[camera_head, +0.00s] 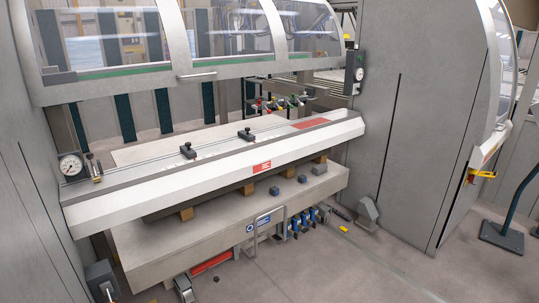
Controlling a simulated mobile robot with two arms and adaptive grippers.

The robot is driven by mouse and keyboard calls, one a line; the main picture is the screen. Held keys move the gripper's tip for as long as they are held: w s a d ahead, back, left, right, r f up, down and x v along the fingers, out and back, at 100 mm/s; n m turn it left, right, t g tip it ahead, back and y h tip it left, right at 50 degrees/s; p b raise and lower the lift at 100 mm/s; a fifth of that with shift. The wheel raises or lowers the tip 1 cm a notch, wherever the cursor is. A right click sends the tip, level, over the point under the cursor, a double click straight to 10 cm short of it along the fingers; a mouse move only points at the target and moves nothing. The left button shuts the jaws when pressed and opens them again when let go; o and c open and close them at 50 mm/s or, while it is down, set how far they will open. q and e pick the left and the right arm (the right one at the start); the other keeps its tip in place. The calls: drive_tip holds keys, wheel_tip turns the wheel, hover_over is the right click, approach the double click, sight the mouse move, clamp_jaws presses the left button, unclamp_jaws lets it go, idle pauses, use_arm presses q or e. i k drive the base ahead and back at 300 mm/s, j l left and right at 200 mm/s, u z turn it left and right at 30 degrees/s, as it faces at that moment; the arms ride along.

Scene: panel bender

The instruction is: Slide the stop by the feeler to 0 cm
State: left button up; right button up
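A long flat bed (215,168) of the panel bender runs across the view, with a grey strip along its top. Two small black stops stand on it: one left of the middle (188,150) and one further right (246,135). At the bed's left end is a round white dial gauge (70,166). Right beside it stands a small upright piece with a brass-coloured foot (96,177); I cannot tell whether this or the dial is the feeler. Scale markings are too small to read. Neither of my grippers is in view.
A raised clear guard with a grey frame (195,76) hangs above the bed. Grey housing walls stand at left and right (400,110). Below the bed are a lower beam (200,245) with small blocks, and blue-handled parts (305,220). The floor at front right is mostly clear.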

sight(189, 153)
drive_tip(key=i+l+u, duration=0.25)
drive_tip(key=u, duration=0.15)
drive_tip(key=i+l+u, duration=0.45)
drive_tip(key=j, duration=0.1)
